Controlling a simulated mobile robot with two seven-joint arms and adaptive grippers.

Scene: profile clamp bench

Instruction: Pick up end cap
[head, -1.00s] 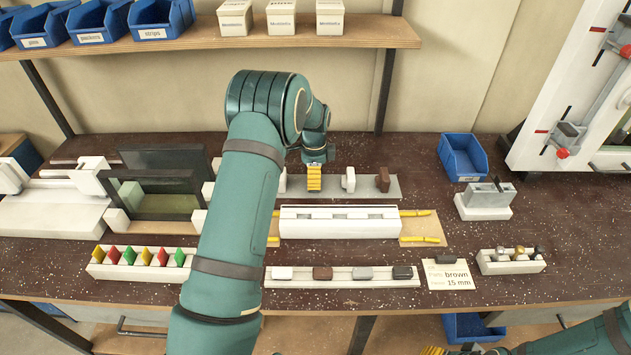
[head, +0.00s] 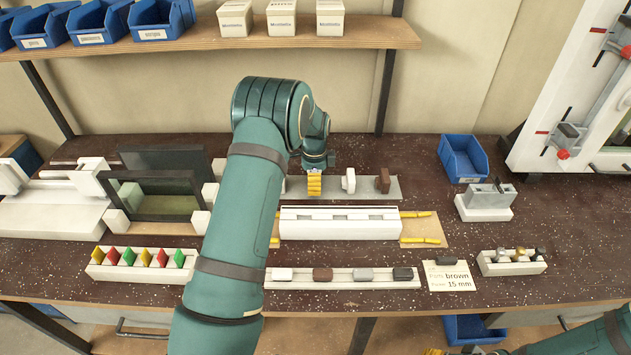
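Small caps sit in a row on a long white rack (head: 342,284) at the front: a white one (head: 282,274), a brown one (head: 323,274), a grey one (head: 362,275) and a black one (head: 402,273). My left gripper (head: 314,184), with yellow fingers, is well behind them, over a grey strip at the back. A white piece (head: 348,181) and a brown piece (head: 382,180) stand on that strip to its right. The finger gap is hidden from this angle. My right gripper (head: 433,351) barely shows at the bottom edge.
A white profile block (head: 340,222) lies between the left gripper and the cap rack. A card (head: 448,276) reads "brown" and "15 mm". Racks of coloured wedges (head: 140,258) and small knobs (head: 512,262) flank the cap rack. A blue bin (head: 463,158) stands back right.

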